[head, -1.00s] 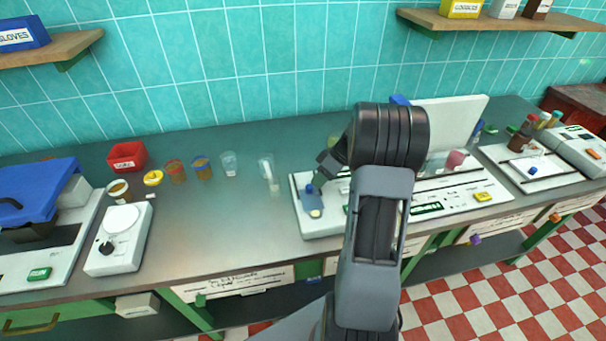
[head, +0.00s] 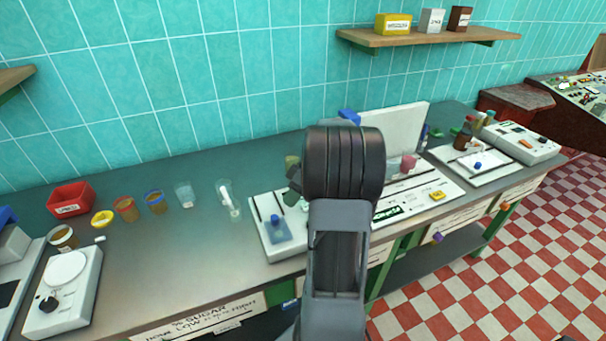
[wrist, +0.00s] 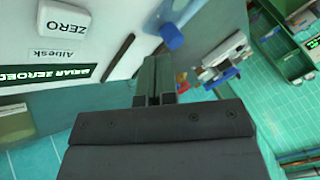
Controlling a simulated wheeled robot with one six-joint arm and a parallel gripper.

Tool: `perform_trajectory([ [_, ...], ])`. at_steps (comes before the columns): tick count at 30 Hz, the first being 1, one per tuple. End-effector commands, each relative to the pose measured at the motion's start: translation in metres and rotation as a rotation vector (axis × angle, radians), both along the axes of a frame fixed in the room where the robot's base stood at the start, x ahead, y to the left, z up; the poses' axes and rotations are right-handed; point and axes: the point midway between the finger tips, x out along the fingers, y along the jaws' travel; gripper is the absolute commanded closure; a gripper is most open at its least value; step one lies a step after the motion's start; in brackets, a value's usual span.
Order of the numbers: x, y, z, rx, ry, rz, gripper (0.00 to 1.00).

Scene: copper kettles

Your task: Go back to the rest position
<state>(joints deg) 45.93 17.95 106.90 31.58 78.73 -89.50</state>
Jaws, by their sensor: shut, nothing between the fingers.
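My gripper (wrist: 153,82) shows in the wrist view with its two dark fingers together and nothing between them. Beside the fingers is a white instrument with a ZERO button (wrist: 63,22), a dark green display (wrist: 50,75) and a blue knob (wrist: 171,37). In the head view my arm stands upright in front of the bench, and its dark wrist part hides most of the gripper. The white instrument (head: 262,240) there lies partly behind my arm.
On the bench (head: 150,265) stand a red bin (head: 70,199), several small cups, a clear beaker (head: 228,200) and a white dial device (head: 63,290). A bottle (head: 463,137) and a flat white device (head: 470,163) are on the right. The checkered floor (head: 500,270) is clear.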

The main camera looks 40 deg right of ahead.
Motion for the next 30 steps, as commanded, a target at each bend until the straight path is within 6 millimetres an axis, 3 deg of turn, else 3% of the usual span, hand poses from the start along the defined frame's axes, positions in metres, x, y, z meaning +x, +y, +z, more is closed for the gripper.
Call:
perform_trajectory([
  [6, -0.007, -0.028, 0.037, -0.004, -0.004, -0.003, 1.00],
  [15, -0.012, -0.051, 0.068, -0.003, -0.002, -0.002, 1.00],
  [30, -0.013, -0.055, 0.076, -0.002, -0.002, 0.001, 1.00],
])
